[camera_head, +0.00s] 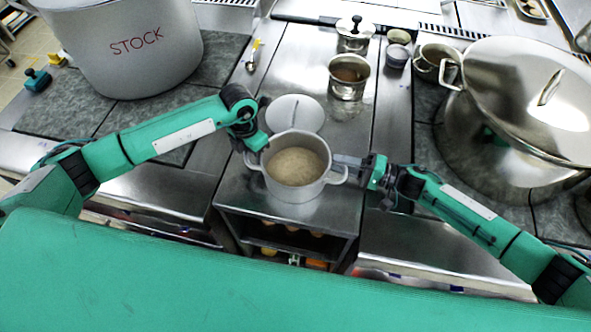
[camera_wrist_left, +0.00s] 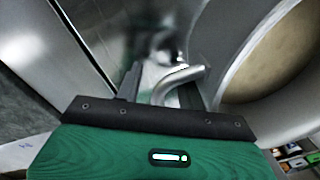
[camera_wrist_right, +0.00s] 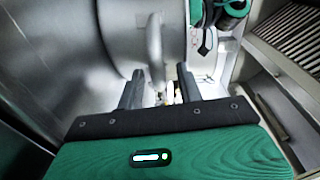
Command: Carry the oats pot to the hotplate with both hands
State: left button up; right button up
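The oats pot (camera_head: 294,192) is a pale metal pot with a beige filling and two side handles. It stands upright on the steel counter between my arms. My left gripper (camera_head: 256,150) is at its left handle; in the left wrist view the handle (camera_wrist_left: 178,80) lies between the spread fingers. My right gripper (camera_head: 350,163) is at its right handle; in the right wrist view the handle (camera_wrist_right: 154,45) shows between the fingers, which are apart. Finger contact with either handle is not clear. I cannot tell which surface is the hotplate; grey slabs (camera_head: 68,103) lie left and right.
A round lid (camera_head: 294,112) lies just behind the pot. A large STOCK pot (camera_head: 140,60) stands at the left back, a big lidded pot (camera_head: 470,150) at the right. Small metal pots (camera_head: 347,88) stand at the back. The left slab's front part is clear.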

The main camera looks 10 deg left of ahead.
pick_arm(q)
grip_shut()
pick_arm(e)
grip_shut()
pick_arm(q)
jog(key=shift+w+r, duration=0.1)
dwell(1.2)
